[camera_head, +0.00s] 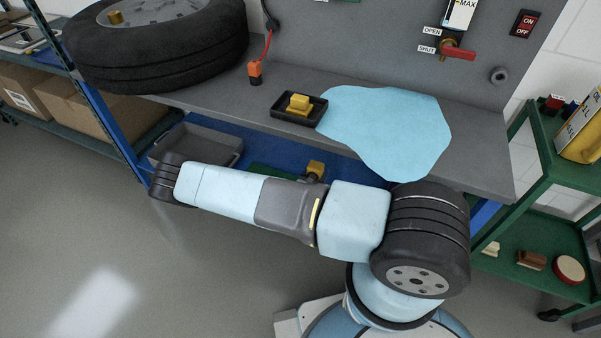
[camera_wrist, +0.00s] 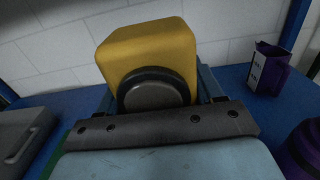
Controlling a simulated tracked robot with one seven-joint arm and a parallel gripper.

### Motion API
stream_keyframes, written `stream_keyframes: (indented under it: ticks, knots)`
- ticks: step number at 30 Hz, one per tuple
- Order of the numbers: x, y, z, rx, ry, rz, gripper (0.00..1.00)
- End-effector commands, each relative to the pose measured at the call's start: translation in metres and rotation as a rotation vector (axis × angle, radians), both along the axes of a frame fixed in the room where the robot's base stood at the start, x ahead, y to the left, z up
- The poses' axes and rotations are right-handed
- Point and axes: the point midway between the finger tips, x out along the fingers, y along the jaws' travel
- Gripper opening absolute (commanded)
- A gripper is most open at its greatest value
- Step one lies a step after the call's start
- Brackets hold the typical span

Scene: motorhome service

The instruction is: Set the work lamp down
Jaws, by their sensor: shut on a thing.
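The work lamp, a yellow block with a dark round ringed face (camera_wrist: 150,45), fills the middle of the wrist view. My gripper (camera_wrist: 158,88) is shut on it, with blue-grey finger parts showing on both sides. In the head view a small yellow part, likely the lamp (camera_head: 315,168), shows just above my arm, over the lower blue shelf (camera_head: 265,158). My arm hides my gripper there. The lamp's underside is hidden, so I cannot tell whether it touches the shelf.
A grey bin (camera_head: 205,145) is on the lower shelf, left of the lamp. A purple container (camera_wrist: 265,68) stands right of it in the wrist view. The grey bench (camera_head: 225,100) above holds a tyre (camera_head: 160,50), a black tray (camera_head: 285,114) and a blue cloth (camera_head: 385,130).

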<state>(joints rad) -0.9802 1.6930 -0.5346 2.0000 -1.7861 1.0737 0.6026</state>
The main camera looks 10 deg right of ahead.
Motion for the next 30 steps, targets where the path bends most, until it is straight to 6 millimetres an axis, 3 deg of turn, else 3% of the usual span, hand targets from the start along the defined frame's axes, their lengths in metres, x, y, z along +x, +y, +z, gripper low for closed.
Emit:
stream_keyframes:
  ticks: [7, 15, 23, 30]
  knots:
    - [0.049, 0.005, -0.023, 0.002, -0.001, -0.009, 0.01]
    - [0.080, 0.010, -0.063, 0.001, -0.001, -0.011, 0.01]
    - [0.093, 0.012, -0.079, 0.000, 0.000, -0.012, 0.01]
    - [0.095, 0.013, -0.107, 0.000, 0.001, -0.011, 0.01]
